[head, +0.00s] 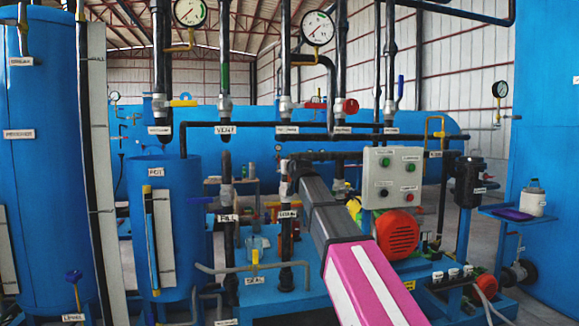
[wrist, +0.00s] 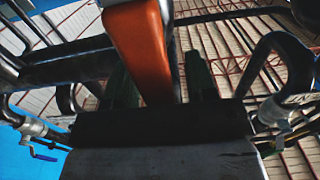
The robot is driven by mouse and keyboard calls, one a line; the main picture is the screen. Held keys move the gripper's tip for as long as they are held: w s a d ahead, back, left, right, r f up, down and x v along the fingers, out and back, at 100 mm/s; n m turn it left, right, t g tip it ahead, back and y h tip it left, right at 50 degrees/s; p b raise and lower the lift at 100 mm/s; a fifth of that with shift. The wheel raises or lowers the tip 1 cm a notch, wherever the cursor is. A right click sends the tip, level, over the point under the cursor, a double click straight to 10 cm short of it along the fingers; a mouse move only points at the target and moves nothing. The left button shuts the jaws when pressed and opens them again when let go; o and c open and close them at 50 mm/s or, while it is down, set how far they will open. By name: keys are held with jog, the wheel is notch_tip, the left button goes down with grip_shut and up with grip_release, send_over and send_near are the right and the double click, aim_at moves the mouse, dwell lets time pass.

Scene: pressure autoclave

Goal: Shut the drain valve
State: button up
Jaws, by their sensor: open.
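No label that I can read clearly names the drain valve. A small yellow-handled valve (head: 255,262) sits on a low pipe in the head view, above a tag that I cannot read for certain. In the wrist view my gripper (wrist: 159,66) points upward with its two dark fingers apart. An orange handle (wrist: 143,35) runs down between the fingers. I cannot tell whether the fingers touch it, nor which valve it belongs to. In the head view my arm reaches in from the lower right, and its end by the pipes is not clearly seen.
Upright dark pipes with gauges (head: 318,28) crowd the middle. A blue pot tank (head: 182,225) stands at left, and a grey control box (head: 391,177) and red motor cover (head: 397,234) at right. In the wrist view, a curved pipe (wrist: 297,65) and a blue-handled valve (wrist: 40,152) flank my gripper.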

grip_shut()
jog(key=shift+a, duration=0.15)
jog(key=s+a+f+n, duration=0.3)
jog(key=a+f+n, duration=0.8)
jog(key=n, duration=0.7)
jog(key=shift+s+a+f, duration=0.35)
jog(key=shift+f, duration=0.7)
